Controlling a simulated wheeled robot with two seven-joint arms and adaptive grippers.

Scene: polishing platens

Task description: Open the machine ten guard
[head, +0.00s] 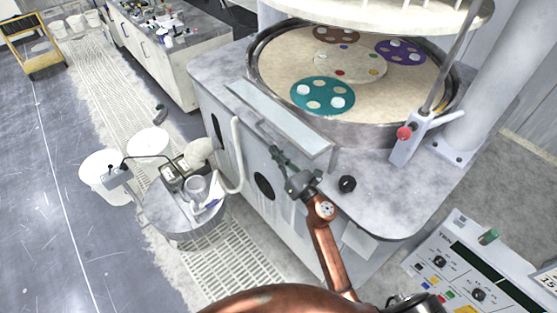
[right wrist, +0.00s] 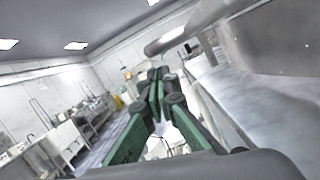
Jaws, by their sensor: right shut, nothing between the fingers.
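The polishing machine (head: 215,75) has a round platen (head: 395,92) with coloured carrier discs on it. A long pale, glass-like panel (head: 280,117) lies along its front edge, in front of the platen's rim; it looks like the guard, but I see no number on it. My right gripper (head: 273,150) is shut and empty, near the machine's front face just below this panel. In the right wrist view its green fingers (right wrist: 157,100) close together, with a grey rounded bar (right wrist: 170,39) beyond them. I cannot tell whether they touch the machine. My left gripper is not in view.
A red-knobbed lever (head: 404,133) stands at the platen's right, and a black knob (head: 347,183) on the machine's front corner. A round stand (head: 180,222) with a pump and white buckets (head: 103,178) are left. A control panel (head: 470,265) is lower right.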

